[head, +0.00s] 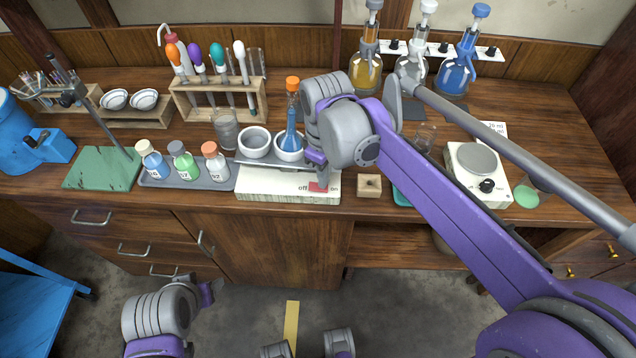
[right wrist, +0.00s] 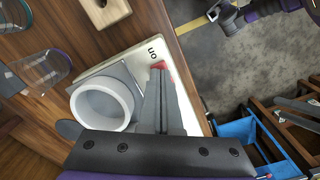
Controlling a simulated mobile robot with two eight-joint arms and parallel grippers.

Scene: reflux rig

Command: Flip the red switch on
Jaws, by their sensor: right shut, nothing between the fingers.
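The red switch (head: 318,187) sits on the front of a white base (head: 270,187), between the words "off" and "on". In the right wrist view the red switch (right wrist: 160,65) shows just beyond my fingertips, next to the word "on". My right gripper (head: 322,182) is shut and empty, its fingertips at the switch; I cannot tell if they touch it. The closed fingers also show in the right wrist view (right wrist: 160,90) and hide part of the switch. My left gripper (head: 212,292) is low at the left, away from the bench; its jaws are not clear.
White bowls (head: 254,142) and a blue flask with an orange cap (head: 291,125) stand on the base's plate close to my right gripper. A wooden block (head: 369,186) lies just right of the base. Small bottles stand on a tray (head: 215,184) at the left.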

